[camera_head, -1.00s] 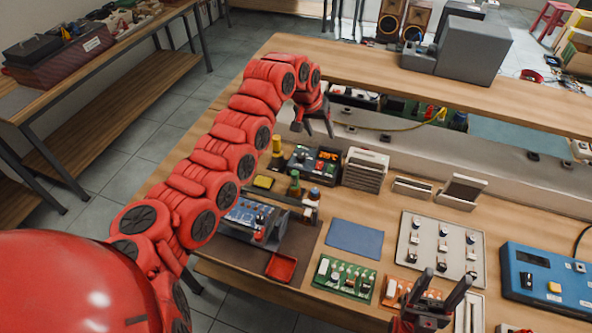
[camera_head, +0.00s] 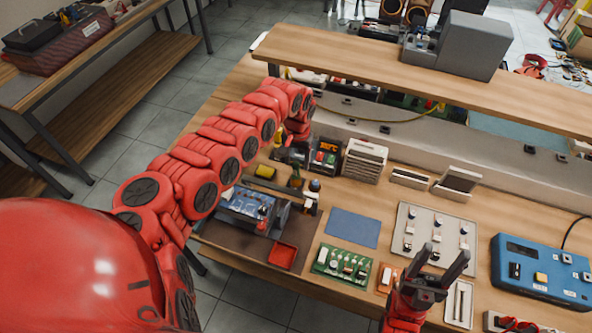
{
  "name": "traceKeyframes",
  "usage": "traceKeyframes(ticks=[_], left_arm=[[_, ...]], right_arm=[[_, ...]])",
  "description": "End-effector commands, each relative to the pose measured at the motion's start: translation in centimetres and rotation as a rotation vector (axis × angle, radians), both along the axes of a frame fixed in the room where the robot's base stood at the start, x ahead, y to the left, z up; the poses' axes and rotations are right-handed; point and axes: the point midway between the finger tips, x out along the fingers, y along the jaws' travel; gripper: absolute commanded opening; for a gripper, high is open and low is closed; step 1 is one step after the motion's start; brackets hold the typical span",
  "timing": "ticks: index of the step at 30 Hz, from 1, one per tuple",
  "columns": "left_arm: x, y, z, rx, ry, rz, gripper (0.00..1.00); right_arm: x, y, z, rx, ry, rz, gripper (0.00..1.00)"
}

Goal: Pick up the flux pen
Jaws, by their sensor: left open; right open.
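I cannot make out the flux pen for certain. Small upright bottles or holders (camera_head: 314,186) stand behind the blue-topped device (camera_head: 248,205) on the workbench. A pale tray (camera_head: 459,304) with slim items lies at the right gripper's right side. My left gripper (camera_head: 287,157) is low over the back of the bench, beside the black control unit (camera_head: 324,157); its fingers are partly hidden and dark. My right gripper (camera_head: 437,262) is open and empty at the front of the bench, fingers pointing up and away.
A raised shelf (camera_head: 400,70) runs along the back of the bench. A blue mat (camera_head: 352,228), a green circuit board (camera_head: 342,264), a red tray (camera_head: 283,255), a grey component panel (camera_head: 436,236) and a blue instrument (camera_head: 540,268) lie in front. The blue mat is bare.

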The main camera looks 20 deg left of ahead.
Motion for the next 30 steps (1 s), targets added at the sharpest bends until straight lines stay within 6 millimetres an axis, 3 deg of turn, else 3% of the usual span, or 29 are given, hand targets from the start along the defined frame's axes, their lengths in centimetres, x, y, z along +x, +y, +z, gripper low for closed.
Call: traceKeyframes(ticks=[9, 15, 24, 30], left_arm=[[0.6, 0.3, -2.7, -0.001, -0.003, 0.000, 0.63], [0.5, 0.5, -5.0, -0.001, 0.001, 0.001, 0.63], [0.5, 0.5, -5.2, 0.000, -0.001, 0.000, 0.63], [0.5, 0.5, -5.2, 0.000, -0.002, 0.001, 0.27]], right_arm=[[0.0, 0.0, 1.5, 0.000, 0.000, 0.000, 0.60], [0.0, 0.0, 1.4, 0.000, 0.000, 0.000, 0.60], [0.0, 0.0, 1.4, 0.000, 0.000, 0.000, 0.60], [0.0, 0.0, 1.4, 0.000, 0.000, 0.000, 0.60]])
